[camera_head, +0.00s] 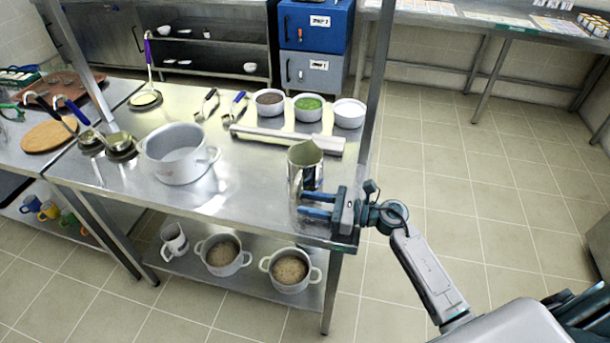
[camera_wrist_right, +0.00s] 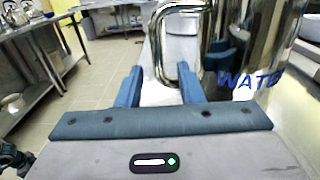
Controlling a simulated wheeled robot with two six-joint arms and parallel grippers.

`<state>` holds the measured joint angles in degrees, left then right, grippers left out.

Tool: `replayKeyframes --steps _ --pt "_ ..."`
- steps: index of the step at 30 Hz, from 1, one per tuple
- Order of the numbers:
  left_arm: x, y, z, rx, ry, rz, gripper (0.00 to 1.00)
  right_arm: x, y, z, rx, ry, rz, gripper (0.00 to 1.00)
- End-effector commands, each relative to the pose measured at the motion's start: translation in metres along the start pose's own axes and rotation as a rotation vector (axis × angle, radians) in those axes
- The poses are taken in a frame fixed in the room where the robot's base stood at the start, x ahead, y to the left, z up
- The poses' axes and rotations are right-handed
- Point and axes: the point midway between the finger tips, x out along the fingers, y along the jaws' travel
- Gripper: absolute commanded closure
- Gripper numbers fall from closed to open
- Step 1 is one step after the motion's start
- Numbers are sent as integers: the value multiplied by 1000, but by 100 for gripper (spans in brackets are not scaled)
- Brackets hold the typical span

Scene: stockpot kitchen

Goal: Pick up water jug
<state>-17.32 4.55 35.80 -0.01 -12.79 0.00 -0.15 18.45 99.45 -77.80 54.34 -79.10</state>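The water jug (camera_head: 308,168) is a shiny metal pitcher standing upright on the steel table near its right front corner. In the right wrist view the jug (camera_wrist_right: 262,50) fills the upper right, with blue letters "WATE" visible and its metal handle (camera_wrist_right: 161,50) facing me. My right gripper (camera_head: 303,204) is at the jug's near side, low by the handle. In the wrist view the fingers of my right gripper (camera_wrist_right: 161,88) are spread apart, and the handle shows in line with the gap between them. I cannot tell whether they touch it. My left gripper is not in view.
A large pot (camera_head: 178,157) stands left of the jug. A metal bar (camera_head: 285,138) lies behind it, with bowls (camera_head: 307,107) farther back. A steel post (camera_head: 376,90) rises at the table's right edge. Pots (camera_head: 290,270) sit on the lower shelf. The floor at right is clear.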

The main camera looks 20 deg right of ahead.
Motion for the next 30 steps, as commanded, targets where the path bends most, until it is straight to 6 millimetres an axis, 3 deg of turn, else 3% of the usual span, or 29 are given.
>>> replayKeyframes --steps 3,7,16,17,22,30 --pt "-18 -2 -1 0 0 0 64 18 1 8 3 -4 -1 66" --pt "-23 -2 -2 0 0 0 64 32 1 5 2 -4 -1 66" --pt "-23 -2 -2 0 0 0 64 37 1 1 -1 -1 0 66" --pt "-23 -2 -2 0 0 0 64 37 1 1 -1 -1 0 68" --pt "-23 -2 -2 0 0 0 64 37 1 2 0 -1 0 100" --pt "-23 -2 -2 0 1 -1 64 37 1 3 -3 -4 0 100"
